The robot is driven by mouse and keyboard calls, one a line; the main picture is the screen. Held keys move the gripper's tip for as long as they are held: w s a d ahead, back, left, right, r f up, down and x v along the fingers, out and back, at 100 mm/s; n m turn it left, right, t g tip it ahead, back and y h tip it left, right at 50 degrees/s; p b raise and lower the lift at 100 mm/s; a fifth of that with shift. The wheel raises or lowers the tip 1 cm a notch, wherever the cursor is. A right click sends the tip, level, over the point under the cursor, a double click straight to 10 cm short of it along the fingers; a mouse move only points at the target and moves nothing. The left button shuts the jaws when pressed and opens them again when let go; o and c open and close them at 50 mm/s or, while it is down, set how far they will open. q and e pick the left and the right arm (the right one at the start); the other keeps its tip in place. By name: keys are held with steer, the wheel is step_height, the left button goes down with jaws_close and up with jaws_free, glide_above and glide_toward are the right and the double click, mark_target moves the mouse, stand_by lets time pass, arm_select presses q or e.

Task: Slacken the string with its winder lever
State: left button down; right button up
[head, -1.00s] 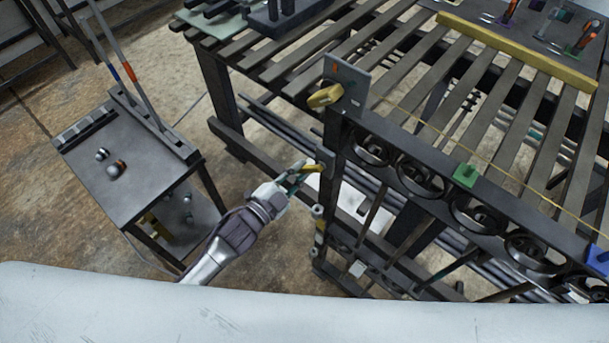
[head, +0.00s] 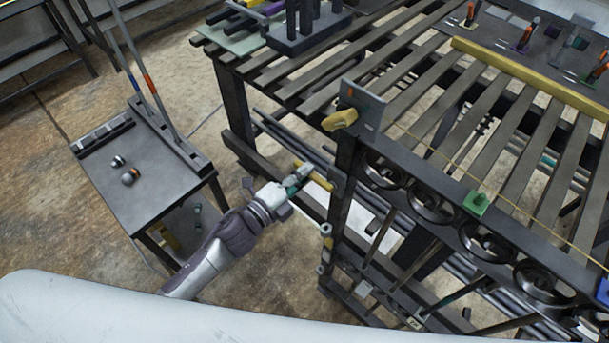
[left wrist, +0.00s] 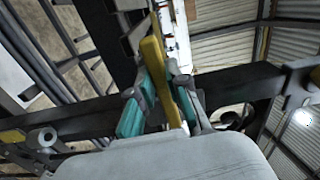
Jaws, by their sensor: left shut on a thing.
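A thin yellow string (head: 440,155) runs along the top of the dark scroll gate, past a green clip (head: 477,203). A yellow winder lever (head: 320,180) sticks out from the left post of the gate, below the grey plate. My left gripper (head: 302,178) is shut on this lever near its outer end. In the left wrist view the yellow lever (left wrist: 154,58) passes between the teal-padded fingers (left wrist: 160,95). The lever slopes down to the right in the head view. My right gripper is not in view.
A yellow knob (head: 340,118) sits on the grey plate (head: 362,103) at the post's top. A dark side table (head: 155,190) with small balls and long rods stands left of my arm. A slatted bench (head: 300,75) lies behind the gate.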

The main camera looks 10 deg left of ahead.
arm_select(q)
steer(key=shift+r+m, duration=0.1)
steer(key=shift+m, duration=0.2)
steer(key=c, duration=1.1)
jaws_free()
steer(key=v, duration=1.2)
steer(key=s+a+f+n+g+y, duration=0.25)
steer(key=a+f+n, duration=0.2)
steer(key=f, duration=0.55)
steer(key=s+a+f+n+g+y, duration=0.1)
steer(key=s+a+f+n+y, duration=0.3)
steer(key=f, duration=0.7)
steer(key=s+a+f+n+g+y, duration=0.1)
steer(key=a+f+n+g+y, duration=0.1)
steer(key=f+n, duration=0.6)
steer(key=s+f+n+g, duration=0.2)
steer(key=s+f, duration=0.3)
steer(key=s, duration=0.3)
steer(key=s+f+n+g+y, duration=0.1)
steer(key=s+f+n+g, duration=0.1)
steer(key=s+f, duration=0.4)
steer(key=s+f+n+g+y, duration=0.1)
steer(key=s+f+g, duration=0.3)
steer(key=s, duration=0.7)
step_height(320, 180, down, 2)
steer(key=shift+s+d+f+n, duration=0.1)
steer(key=shift+s+n, duration=0.1)
steer(key=shift+n, duration=0.55)
